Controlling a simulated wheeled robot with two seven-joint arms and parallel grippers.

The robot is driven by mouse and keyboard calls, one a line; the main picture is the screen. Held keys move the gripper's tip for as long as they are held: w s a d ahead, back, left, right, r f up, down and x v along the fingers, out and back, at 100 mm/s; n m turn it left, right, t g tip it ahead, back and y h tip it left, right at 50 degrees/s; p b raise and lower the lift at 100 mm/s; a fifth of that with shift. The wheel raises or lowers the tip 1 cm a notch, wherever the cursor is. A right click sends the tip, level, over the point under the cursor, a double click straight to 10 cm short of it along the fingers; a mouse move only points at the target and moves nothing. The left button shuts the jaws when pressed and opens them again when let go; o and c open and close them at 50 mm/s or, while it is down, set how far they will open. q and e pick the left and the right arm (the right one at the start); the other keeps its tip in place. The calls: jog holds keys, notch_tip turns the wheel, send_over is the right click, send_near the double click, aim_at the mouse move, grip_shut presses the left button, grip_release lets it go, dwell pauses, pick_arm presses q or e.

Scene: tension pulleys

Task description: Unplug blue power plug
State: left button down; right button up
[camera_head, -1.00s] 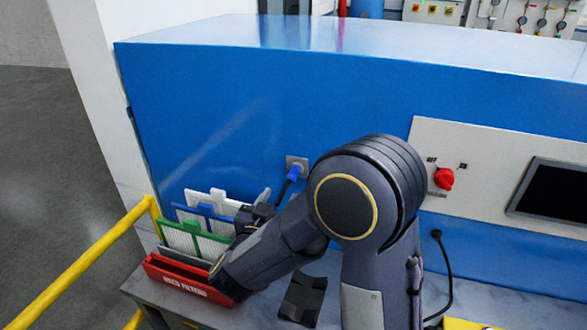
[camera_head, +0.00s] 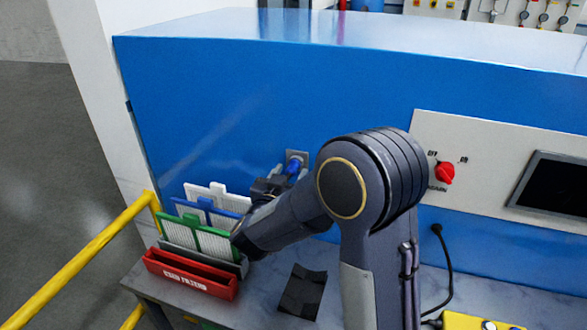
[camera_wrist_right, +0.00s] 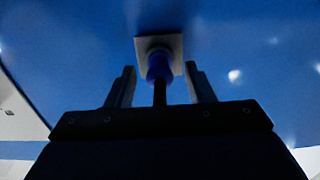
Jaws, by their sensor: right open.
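The blue power plug (camera_head: 294,168) sits in a grey square socket (camera_head: 303,156) on the front of the blue machine. In the right wrist view the plug (camera_wrist_right: 159,66) points out from the socket plate (camera_wrist_right: 174,43), with a dark cable below it. My right gripper (camera_wrist_right: 160,80) is open, its two fingers on either side of the plug and cable, with gaps visible on both sides. In the head view my right gripper (camera_head: 278,182) is just below and left of the socket, partly hidden by its own arm. My left gripper is not in view.
White, blue and green filter panels (camera_head: 208,235) stand left of my right arm, behind a red bin (camera_head: 190,275). A red rotary switch (camera_head: 445,173) and a screen (camera_head: 552,192) are on the right panel. A black holder (camera_head: 303,291) lies on the grey bench. A yellow rail (camera_head: 90,255) runs at left.

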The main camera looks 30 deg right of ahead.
aim_at(290, 174)
jog(key=shift+w+d, duration=0.5)
jog(key=shift+d, duration=0.05)
dwell(1.0)
grip_shut()
jog(key=shift+p+v, duration=0.4)
jog(key=shift+v, duration=2.6)
